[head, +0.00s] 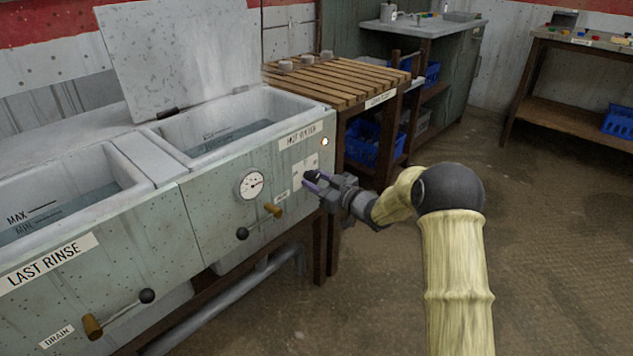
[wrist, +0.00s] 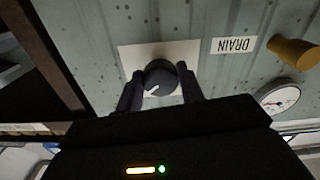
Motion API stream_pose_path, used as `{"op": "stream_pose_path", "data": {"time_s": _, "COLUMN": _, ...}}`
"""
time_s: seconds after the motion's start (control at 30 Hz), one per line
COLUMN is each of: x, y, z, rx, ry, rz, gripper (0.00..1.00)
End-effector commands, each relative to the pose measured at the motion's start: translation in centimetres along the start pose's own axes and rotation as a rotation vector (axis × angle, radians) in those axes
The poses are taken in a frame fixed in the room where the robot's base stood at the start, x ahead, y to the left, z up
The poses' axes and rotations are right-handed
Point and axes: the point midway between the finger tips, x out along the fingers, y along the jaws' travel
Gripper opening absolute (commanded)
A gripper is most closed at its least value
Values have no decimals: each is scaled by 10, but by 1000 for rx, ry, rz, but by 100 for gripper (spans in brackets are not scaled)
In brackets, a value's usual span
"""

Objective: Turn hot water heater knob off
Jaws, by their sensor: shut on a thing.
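The heater knob (wrist: 161,78) is a round dark knob with a white pointer mark, on a pale plate (wrist: 130,60) on the front of the hot water tank (head: 225,210). In the wrist view my gripper (wrist: 160,88) has one finger on each side of the knob and is shut on it. The wrist picture is upside down, as the drain label reads inverted. In the head view my gripper (head: 314,181) reaches the tank's right front, and its fingers partly hide the knob. A small lamp (head: 325,142) near the hot water label glows.
A dial gauge (head: 251,185) and a drain lever (head: 258,222) sit left of the knob. The last rinse tank (head: 70,270) is further left. A slatted wooden rack (head: 340,78) stands behind right. The floor at right is clear.

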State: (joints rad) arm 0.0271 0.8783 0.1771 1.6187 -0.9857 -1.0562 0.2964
Motion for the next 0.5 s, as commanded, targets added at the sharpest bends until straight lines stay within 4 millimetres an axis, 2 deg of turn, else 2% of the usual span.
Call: {"op": "stream_pose_path", "data": {"time_s": 0.5, "x": 0, "y": 1, "z": 2, "rx": -451, "ry": 0, "rz": 0, "gripper": 15}}
